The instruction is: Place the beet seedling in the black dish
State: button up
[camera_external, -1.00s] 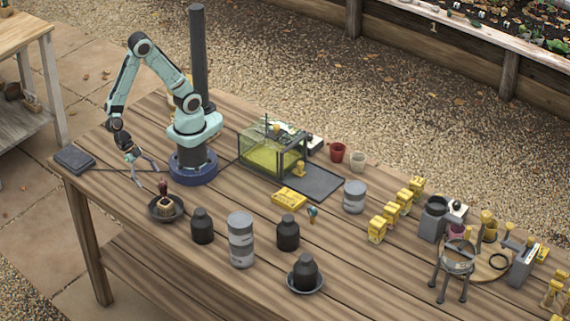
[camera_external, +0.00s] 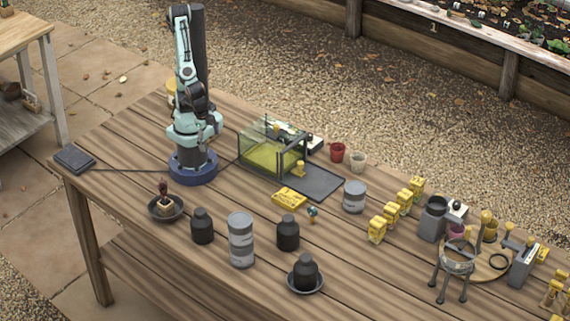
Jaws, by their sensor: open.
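The beet seedling (camera_external: 163,188), dark red on a small tan block, stands upright in the black dish (camera_external: 178,215) at the front left of the table. Nothing touches it. My gripper (camera_external: 199,107) is drawn back close to my base, well above and behind the dish. It is open and apart from the seedling. Its fingers are small and dark against the arm and hard to make out.
Dark bottles (camera_external: 202,227) and a grey canister (camera_external: 241,240) stand right of the dish. A second dark dish (camera_external: 319,287) holds another bottle. A glass tank (camera_external: 258,158) stands behind. A flat dark pad (camera_external: 74,159) lies at the left corner.

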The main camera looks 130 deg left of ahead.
jog(key=s+a+r+h, duration=0.1)
jog(key=s+a+r, duration=0.1)
jog(key=a, duration=0.6)
jog(key=shift+s+a+r+h, duration=0.15)
jog(key=shift+s+r+h, duration=0.2)
jog(key=shift+s, duration=0.3)
